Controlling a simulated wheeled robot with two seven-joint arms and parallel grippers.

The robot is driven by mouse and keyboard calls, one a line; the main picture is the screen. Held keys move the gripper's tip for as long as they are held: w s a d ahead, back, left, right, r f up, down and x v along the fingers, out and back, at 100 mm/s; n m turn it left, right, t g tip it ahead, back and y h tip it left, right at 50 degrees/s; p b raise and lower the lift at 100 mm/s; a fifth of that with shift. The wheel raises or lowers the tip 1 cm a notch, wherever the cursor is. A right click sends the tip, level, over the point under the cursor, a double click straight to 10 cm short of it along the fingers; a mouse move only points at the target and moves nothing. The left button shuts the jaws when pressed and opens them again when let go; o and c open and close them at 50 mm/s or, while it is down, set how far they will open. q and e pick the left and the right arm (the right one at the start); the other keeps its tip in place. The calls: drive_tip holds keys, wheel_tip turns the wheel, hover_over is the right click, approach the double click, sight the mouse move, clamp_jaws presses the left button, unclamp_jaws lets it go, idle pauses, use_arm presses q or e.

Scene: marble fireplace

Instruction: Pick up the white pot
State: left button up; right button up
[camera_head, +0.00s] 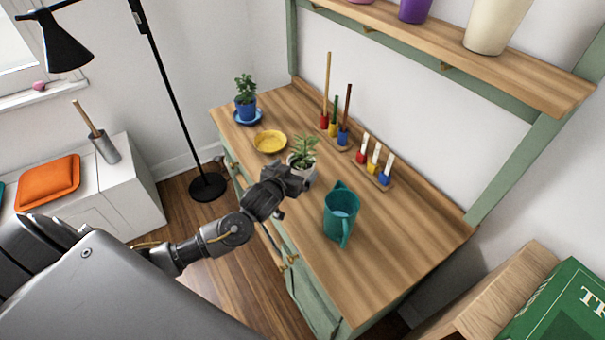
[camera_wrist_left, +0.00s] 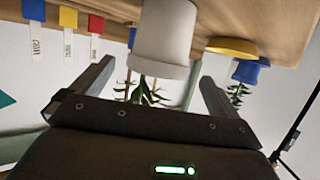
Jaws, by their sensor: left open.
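The white pot (camera_head: 309,173) stands upright on the wooden tabletop (camera_head: 388,255) with a small green plant in it. My left gripper (camera_head: 294,180) is at the pot's near left side and hides part of it. In the left wrist view, which is upside down, the white pot (camera_wrist_left: 163,38) sits ahead between the two spread fingers of my left gripper (camera_wrist_left: 152,80), with its plant hanging down in the picture. The fingers are open, with nothing held. I cannot tell whether a finger touches the pot. My right gripper is not in view.
A yellow dish (camera_head: 270,141) and a blue pot (camera_head: 246,108) on a saucer stand behind the white pot. A teal watering can (camera_head: 341,213) is at its front right. Upright tools in racks (camera_head: 374,165) line the wall side. The table's front right is clear.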

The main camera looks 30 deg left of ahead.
sight(301, 164)
use_arm(q)
drive_tip(key=x, duration=0.4)
drive_tip(key=shift+r+p, duration=0.15)
drive_tip(key=shift+p, duration=0.2)
drive_tip(key=shift+w+f, duration=0.2)
drive_tip(key=shift+w, duration=0.3)
drive_tip(key=shift+c, duration=0.6)
drive_tip(key=c, duration=1.2)
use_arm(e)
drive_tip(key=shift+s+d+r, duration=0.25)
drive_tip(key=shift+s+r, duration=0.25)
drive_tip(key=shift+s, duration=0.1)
